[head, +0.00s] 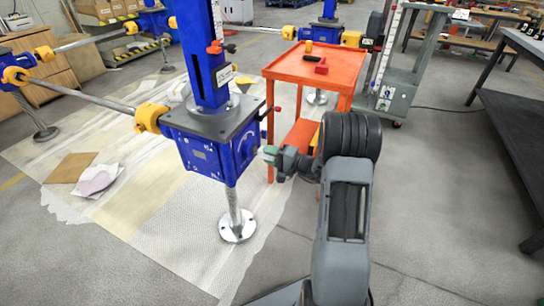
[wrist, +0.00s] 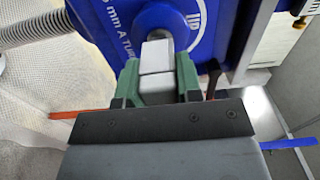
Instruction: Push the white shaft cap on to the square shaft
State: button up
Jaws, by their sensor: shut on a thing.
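In the wrist view my gripper (wrist: 158,75) has green fingers shut on the white shaft cap (wrist: 156,56), a square-sided white block. In the head view my gripper (head: 270,152) is at the right side of the blue gear housing (head: 205,145). In the wrist view the cap's far end is close to the round boss on the blue housing (wrist: 120,20). I cannot tell whether the cap touches or covers the shaft.
An orange cart (head: 310,68) stands behind my arm. The housing carries a tall blue column (head: 203,50) and stands over a screw with a round foot (head: 237,226). A dark workbench (head: 510,100) is at the right. The floor at lower right is clear.

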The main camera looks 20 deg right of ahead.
jog(key=shift+w+a, duration=0.45)
jog(key=o, duration=1)
jog(key=p+v, duration=0.2)
jog(key=v, duration=1.1)
jog(key=shift+s+d, duration=0.25)
jog(key=shift+d, duration=0.05)
